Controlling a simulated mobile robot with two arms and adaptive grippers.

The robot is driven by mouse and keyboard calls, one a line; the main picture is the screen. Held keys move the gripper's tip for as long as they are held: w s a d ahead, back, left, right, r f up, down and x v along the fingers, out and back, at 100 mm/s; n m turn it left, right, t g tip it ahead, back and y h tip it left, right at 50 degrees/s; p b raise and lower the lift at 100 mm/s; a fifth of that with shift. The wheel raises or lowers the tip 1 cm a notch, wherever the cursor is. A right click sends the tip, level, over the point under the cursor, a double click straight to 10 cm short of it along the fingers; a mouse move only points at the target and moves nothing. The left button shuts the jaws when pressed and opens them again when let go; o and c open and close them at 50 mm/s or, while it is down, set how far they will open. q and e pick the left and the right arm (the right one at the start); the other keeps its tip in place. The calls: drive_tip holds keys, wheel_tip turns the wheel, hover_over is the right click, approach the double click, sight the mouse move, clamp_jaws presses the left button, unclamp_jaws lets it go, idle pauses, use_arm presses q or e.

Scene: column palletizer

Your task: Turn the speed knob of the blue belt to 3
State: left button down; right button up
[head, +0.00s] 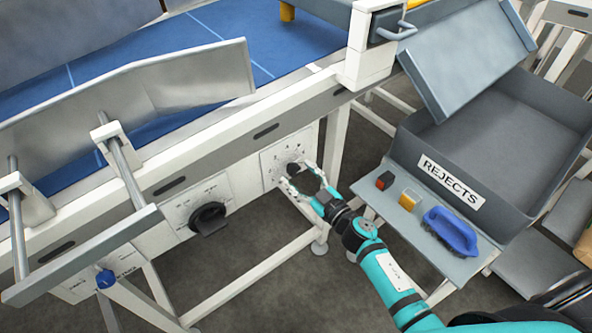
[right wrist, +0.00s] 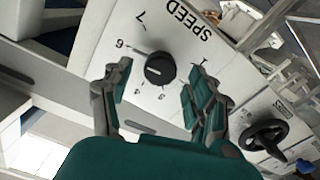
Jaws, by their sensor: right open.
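The speed knob (right wrist: 160,69) is a round black dial on a white panel marked SPEED (right wrist: 195,18), with printed numbers around it. It carries a pale line, but I cannot tell surely which number it points to. In the head view the panel (head: 272,160) is on the white side frame below the blue belt (head: 205,28). My right gripper (head: 304,181) is open at the panel; the knob is partly hidden there. In the right wrist view its fingers (right wrist: 156,80) are on either side of the knob, apart from it. My left gripper is out of view.
A black handwheel (head: 208,217) is left of the speed panel, and a blue knob (head: 105,279) is further left. A grey REJECTS bin (head: 405,150) and a shelf with a blue brush (head: 452,232) stand to the right. White legs stand below the frame.

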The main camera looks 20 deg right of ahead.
drive_tip(key=shift+x, duration=0.9)
drive_tip(key=shift+w, duration=0.15)
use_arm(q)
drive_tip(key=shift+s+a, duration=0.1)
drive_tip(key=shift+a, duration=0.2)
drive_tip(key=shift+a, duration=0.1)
use_arm(e)
drive_tip(key=c, duration=1.2)
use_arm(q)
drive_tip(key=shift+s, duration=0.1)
use_arm(e)
drive_tip(key=shift+o, duration=0.2)
